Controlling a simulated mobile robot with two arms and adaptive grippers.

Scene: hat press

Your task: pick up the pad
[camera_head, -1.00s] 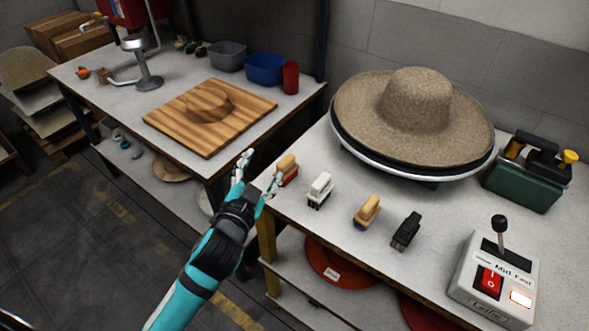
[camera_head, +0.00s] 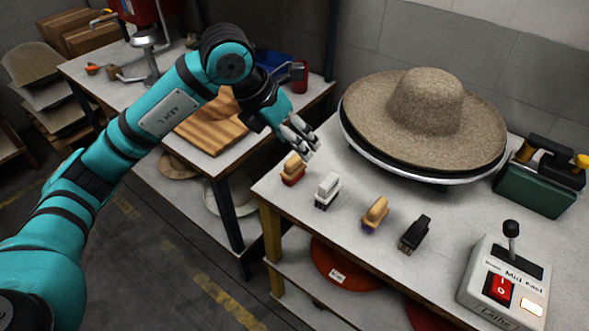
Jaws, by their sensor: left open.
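Several small hand pads stand in a row on the right table (camera_head: 440,205). From left to right they are a wooden-topped pad with a red base (camera_head: 293,170), a white-topped pad with a dark base (camera_head: 327,190), a wooden-topped pad with a purplish base (camera_head: 375,214) and a black pad (camera_head: 414,234). I cannot tell which one the task means. My left gripper (camera_head: 303,143) is open and empty, its fingers pointing down just above and behind the red-based pad, apart from it. My right gripper is out of view.
A wide straw hat (camera_head: 424,100) rests on a round stand behind the pads. A grey lathe control box (camera_head: 506,283) with a lever stands at right front, and a green device (camera_head: 540,190) at far right. The left table holds a wooden board (camera_head: 211,138), partly hidden by my arm.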

